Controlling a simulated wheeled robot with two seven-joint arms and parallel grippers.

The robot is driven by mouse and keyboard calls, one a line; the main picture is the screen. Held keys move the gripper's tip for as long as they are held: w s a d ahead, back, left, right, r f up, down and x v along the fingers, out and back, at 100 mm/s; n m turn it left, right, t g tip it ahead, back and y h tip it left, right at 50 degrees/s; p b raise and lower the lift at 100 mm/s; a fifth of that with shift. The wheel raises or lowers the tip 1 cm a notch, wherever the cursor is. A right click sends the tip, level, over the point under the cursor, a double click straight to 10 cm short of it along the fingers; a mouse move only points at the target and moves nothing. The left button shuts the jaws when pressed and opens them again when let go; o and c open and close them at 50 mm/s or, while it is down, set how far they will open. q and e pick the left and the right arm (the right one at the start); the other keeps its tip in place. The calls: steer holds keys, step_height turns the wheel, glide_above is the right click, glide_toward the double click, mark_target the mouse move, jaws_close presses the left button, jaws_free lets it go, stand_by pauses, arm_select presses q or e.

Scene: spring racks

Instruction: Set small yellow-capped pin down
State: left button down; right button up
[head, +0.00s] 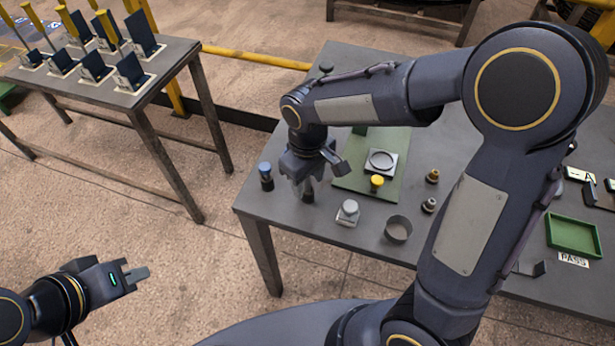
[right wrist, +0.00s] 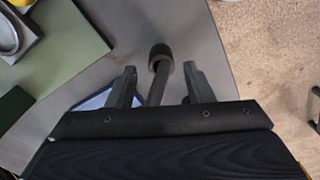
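A small yellow-capped pin (head: 377,183) stands upright at the near edge of the green mat (head: 350,181) on the grey table. My right gripper (head: 309,186) points down over the table, left of this pin and apart from it. In the right wrist view its fingers (right wrist: 161,84) are spread. A dark round piece with a thin stem (right wrist: 160,62) shows between them, with gaps on both sides. Its upper end is hidden by the gripper body. My left gripper (head: 132,275) is off the table at the lower left, and its finger gap is not clear.
A blue-capped pin (head: 265,175) stands left of my right gripper. A grey block (head: 348,212), a round cup (head: 398,229) and two small fittings (head: 431,177) stand near the mat. A green tray (head: 573,236) lies at right. A rack table (head: 118,85) stands at the left.

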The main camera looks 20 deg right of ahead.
steer(key=shift+r, duration=0.15)
step_height(320, 180, up, 12)
steer(key=p, duration=0.1)
stand_by(0.5)
